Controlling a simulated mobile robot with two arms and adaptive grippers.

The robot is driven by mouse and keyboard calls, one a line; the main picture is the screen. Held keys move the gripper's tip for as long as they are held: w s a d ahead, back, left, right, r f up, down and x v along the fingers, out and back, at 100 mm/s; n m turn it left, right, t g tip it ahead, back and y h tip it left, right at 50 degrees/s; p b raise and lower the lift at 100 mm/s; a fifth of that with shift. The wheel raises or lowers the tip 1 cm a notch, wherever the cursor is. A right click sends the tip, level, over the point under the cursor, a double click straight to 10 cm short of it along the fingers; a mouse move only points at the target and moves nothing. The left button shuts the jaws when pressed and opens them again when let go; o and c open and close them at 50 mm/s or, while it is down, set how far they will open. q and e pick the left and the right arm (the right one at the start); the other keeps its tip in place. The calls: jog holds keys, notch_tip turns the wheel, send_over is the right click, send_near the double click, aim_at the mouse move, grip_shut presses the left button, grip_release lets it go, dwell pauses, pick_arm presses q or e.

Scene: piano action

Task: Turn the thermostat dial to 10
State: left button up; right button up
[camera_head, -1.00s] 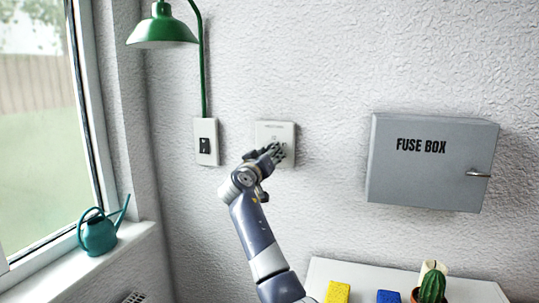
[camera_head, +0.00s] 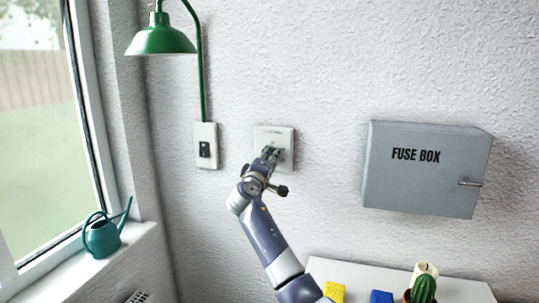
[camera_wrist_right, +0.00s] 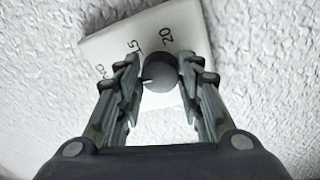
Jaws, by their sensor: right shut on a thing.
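The thermostat is a white square plate (camera_head: 287,136) on the wall, right of the lamp switch. In the right wrist view its plate (camera_wrist_right: 105,45) appears tilted, with 15 and 20 readable and another marking at the left too unclear to read. The round grey dial (camera_wrist_right: 159,74) sits between the fingers of my right gripper (camera_wrist_right: 161,77), which is shut on it. A small pale mark shows at the dial's lower left. In the head view my right gripper (camera_head: 270,154) covers the dial. My left gripper is not in view.
A switch plate (camera_head: 205,158) under the green lamp (camera_head: 161,40) is left of the thermostat. A grey fuse box (camera_head: 420,180) juts from the wall at right. A watering can (camera_head: 102,238) stands on the sill. A cactus (camera_head: 424,289) and sponges are below.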

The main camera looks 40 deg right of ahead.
jog(key=shift+n+p, duration=0.35)
jog(key=shift+n, duration=0.15)
jog(key=o, duration=1.1)
jog(key=v, duration=1.2)
